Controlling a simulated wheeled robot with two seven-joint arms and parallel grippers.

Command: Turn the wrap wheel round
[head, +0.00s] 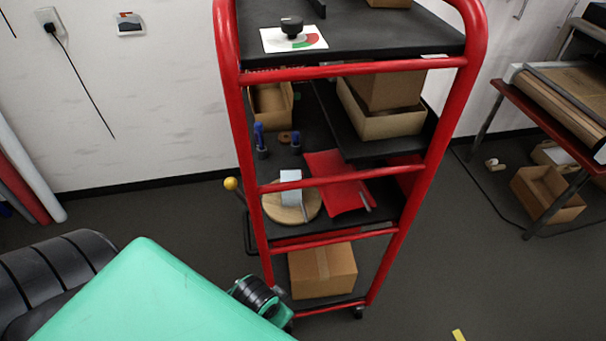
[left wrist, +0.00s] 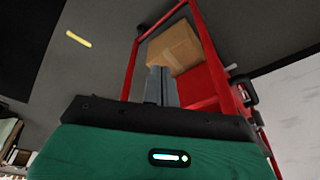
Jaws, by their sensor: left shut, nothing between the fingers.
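A round wooden disc (head: 275,210), which looks like the wrap wheel, lies on a middle shelf of the red cart. A pale block (head: 291,188) stands on it, and a thin grey piece is beside the block. A yellow ball knob (head: 231,184) sticks out at the cart's left side. In the left wrist view my left gripper (left wrist: 161,72) is shut and empty, its grey fingers pointing toward the cart. In the head view my green left arm is low at the front left, and the fingertips cannot be made out. My right gripper is not in view.
The red cart frame (head: 228,90) has upright posts and crossbars in front of the shelves. A red tray (head: 338,182) lies right of the disc. A black knob on a dial card (head: 291,28) sits on top. A cardboard box (head: 322,270) is on the bottom shelf.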

